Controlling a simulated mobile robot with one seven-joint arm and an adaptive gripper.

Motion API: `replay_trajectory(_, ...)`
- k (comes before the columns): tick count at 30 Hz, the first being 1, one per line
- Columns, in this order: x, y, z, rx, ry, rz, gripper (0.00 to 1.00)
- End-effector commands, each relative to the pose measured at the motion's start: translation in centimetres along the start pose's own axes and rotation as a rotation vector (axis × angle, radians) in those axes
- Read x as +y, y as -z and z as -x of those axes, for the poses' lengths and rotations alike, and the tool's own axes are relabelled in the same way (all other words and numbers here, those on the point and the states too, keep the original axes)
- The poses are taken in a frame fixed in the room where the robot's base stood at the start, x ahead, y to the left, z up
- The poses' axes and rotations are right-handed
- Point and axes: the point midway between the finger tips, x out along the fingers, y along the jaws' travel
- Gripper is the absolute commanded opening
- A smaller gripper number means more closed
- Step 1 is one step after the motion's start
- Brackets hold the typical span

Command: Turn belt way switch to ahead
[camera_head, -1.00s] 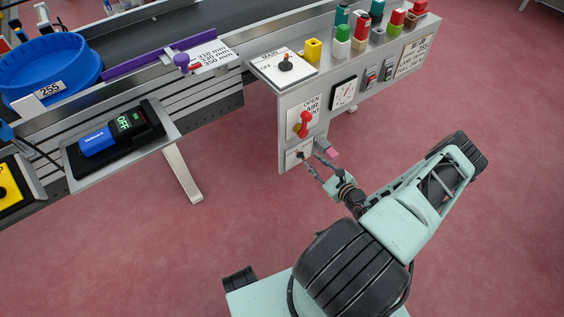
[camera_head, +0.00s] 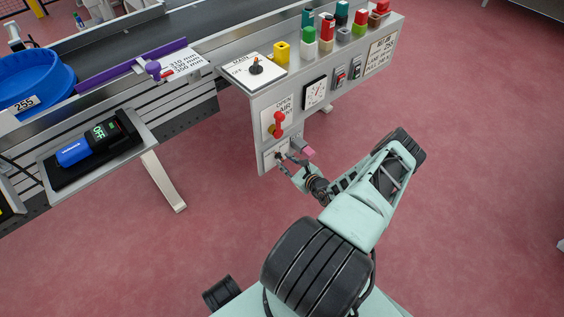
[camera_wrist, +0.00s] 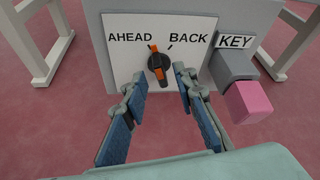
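The belt way switch (camera_wrist: 158,66) is a black knob with an orange pointer, on a white plate marked AHEAD on the left and BACK on the right. Its pointer tilts slightly left of upright, toward AHEAD. My gripper (camera_wrist: 160,88) is open in the wrist view, with one finger on each side of the knob and a gap to each. In the head view my gripper (camera_head: 290,163) is at the lower plate of the panel, and the switch there is small and partly hidden.
A pink block (camera_wrist: 248,101) sticks out under the KEY label, close to my right finger. Above are a red air valve handle (camera_head: 278,120), a gauge (camera_head: 315,93) and the MAIN switch (camera_head: 256,66). The floor around my arm is clear.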

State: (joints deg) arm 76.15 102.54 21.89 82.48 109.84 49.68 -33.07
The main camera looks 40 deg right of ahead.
Motion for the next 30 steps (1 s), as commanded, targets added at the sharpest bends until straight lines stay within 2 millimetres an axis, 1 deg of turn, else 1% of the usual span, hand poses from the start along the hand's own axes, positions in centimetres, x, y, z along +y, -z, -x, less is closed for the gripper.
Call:
replay_trajectory(1, 0.1, 0.2, -0.9, -0.001, 0.0, 0.001, 0.26)
replay_trajectory(3, 0.1, 0.2, -1.8, -0.001, 0.0, 0.001, 0.26)
replay_trajectory(6, 0.0, 0.1, -2.5, 0.0, 0.001, -0.001, 0.26)
replay_trajectory(10, -0.1, 0.0, -2.9, 0.0, 0.001, -0.001, 0.26)
replay_trajectory(16, -0.1, 0.0, -2.9, 0.0, 0.001, -0.001, 0.26)
replay_trajectory(17, -0.1, 0.0, -2.9, 0.0, 0.001, -0.001, 0.25)
replay_trajectory(21, 0.0, 0.0, -2.8, 0.0, 0.001, -0.001, 0.1)
replay_trajectory(24, 0.0, 0.0, -2.8, 0.0, 0.001, -0.001, 0.0)
replay_trajectory(30, 0.0, -0.1, -2.8, 0.0, 0.001, 0.002, 0.0)
